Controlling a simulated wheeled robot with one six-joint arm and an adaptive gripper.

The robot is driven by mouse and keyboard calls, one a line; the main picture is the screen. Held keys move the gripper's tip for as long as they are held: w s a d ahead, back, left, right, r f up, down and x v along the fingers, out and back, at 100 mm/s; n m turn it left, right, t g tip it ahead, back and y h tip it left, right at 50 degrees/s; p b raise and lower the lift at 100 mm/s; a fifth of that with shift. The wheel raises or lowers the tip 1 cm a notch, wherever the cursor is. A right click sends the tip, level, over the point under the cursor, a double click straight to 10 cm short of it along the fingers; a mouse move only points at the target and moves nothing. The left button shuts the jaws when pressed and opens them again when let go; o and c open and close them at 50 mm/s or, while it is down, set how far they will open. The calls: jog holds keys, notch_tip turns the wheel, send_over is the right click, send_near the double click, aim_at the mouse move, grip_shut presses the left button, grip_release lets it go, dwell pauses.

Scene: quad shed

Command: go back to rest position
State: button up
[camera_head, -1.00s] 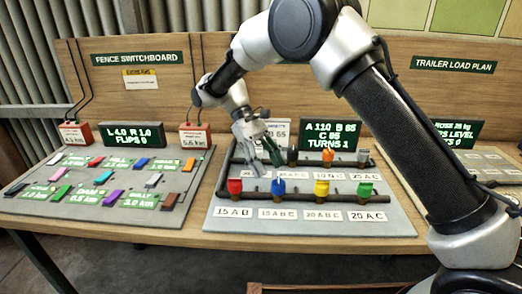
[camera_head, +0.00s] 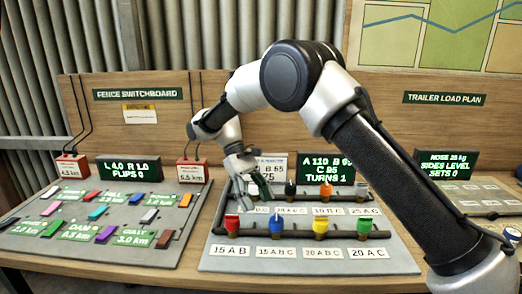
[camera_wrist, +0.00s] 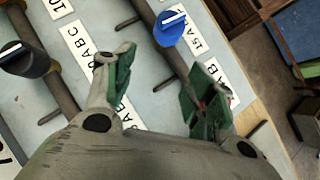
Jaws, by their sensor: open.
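My gripper (camera_head: 254,188) is over the left part of the grey valve board (camera_head: 345,263) in the head view. In the wrist view its green-padded fingers (camera_wrist: 160,92) are spread apart with nothing between them. A blue valve knob (camera_wrist: 171,30) lies beyond the fingertips there, apart from them. In the head view the front row holds a red knob (camera_head: 232,221), a blue knob (camera_head: 276,223), a yellow knob (camera_head: 321,225) and a green knob (camera_head: 364,225). My gripper partly hides the back row's left end. A black knob (camera_wrist: 25,60) shows at the wrist view's left.
The fence switchboard (camera_head: 40,232) with several coloured switches stands at the left. A green display (camera_head: 331,167) reads "TURNS 1" behind the valves. The trailer load board (camera_head: 505,190) is at the right. A wooden back panel (camera_head: 215,110) rises behind the table.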

jog(key=s+d+r+m+t+y, duration=0.1)
jog(key=s+d+r+y, duration=0.1)
jog(key=d+r, duration=0.35)
jog(key=s+d+r+m+t+y, duration=0.1)
jog(key=s+d+r+t, duration=0.1)
jog(key=d, duration=0.6)
jog(key=s+d+r+m+t+y, duration=0.1)
jog(key=s+d+r+m+t, duration=0.2)
jog(key=s+d, duration=0.6)
jog(key=s+d+r+m+t+y, duration=0.1)
jog(key=s+d+r+m+t, duration=0.2)
jog(key=d, duration=1.3)
jog(key=s+r+t, duration=0.1)
jog(key=s+r, duration=0.2)
jog(key=s, duration=0.3)
jog(key=shift+s+r, duration=0.3)
jog(key=shift+s, duration=0.1)
jog(key=shift+o, duration=0.3)
